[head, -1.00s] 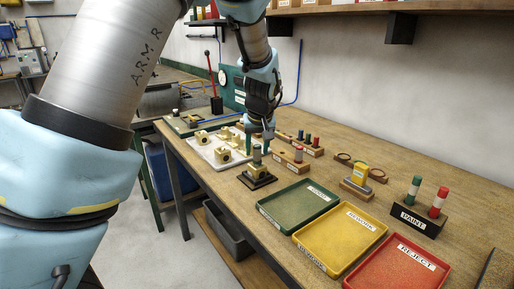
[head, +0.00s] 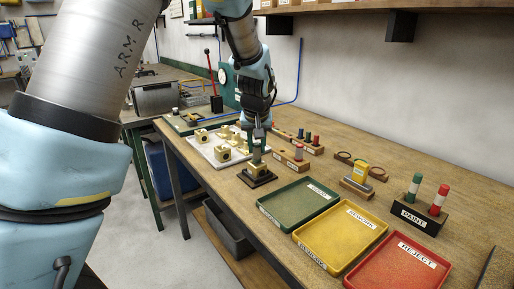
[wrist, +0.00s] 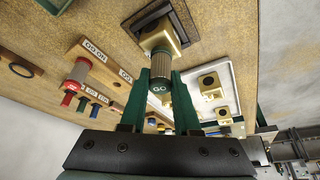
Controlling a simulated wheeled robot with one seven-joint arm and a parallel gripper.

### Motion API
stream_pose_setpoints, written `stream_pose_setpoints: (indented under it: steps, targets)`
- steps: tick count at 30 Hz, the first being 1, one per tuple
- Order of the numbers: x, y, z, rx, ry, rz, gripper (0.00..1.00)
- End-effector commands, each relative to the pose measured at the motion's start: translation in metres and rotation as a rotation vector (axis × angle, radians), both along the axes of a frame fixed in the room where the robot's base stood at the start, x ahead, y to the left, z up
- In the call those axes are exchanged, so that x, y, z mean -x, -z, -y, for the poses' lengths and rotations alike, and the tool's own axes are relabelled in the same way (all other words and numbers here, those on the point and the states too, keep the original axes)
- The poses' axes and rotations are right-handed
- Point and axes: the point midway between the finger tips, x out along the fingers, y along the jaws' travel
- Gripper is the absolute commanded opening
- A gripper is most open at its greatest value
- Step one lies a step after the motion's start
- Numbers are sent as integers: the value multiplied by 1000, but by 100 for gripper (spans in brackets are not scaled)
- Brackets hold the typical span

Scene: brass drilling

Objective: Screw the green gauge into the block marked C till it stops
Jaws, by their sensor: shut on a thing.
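The green gauge (wrist: 160,68) has a dark grey knurled handle and a green end marked GO. It stands upright at the top of a brass block (head: 259,168); how deep it sits cannot be told. The block also shows in the wrist view (wrist: 161,37), on a black fixture (head: 251,182). No letter C can be read on it. My gripper (head: 258,142) is above the block, its green fingers shut on the gauge from both sides; they also show in the wrist view (wrist: 160,82).
A white tray (head: 204,151) with several brass blocks lies behind left of the fixture. Wooden gauge racks (head: 291,160) stand to the right. Green (head: 297,207), yellow (head: 341,237) and red (head: 396,268) trays lie in front. A paint stand (head: 417,217) is at the right.

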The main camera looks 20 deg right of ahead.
Motion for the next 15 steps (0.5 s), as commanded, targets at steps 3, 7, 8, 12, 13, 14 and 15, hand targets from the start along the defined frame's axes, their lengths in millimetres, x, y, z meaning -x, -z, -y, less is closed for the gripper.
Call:
stream_pose_setpoints:
  steps: [3,7,8,12,13,14,15]
  targets:
    - [-2,1,-1,2,106,-1,0]
    - [-1,0,-2,2,219,-2,0]
    - [-1,0,-1,2,245,-2,0]
    - [-1,-1,-1,2,361,-2,0]
    - [-1,-1,-1,2,386,-2,0]
    - [-1,-1,-2,1,411,-2,0]
    - [-1,-1,-2,1,445,-3,0]
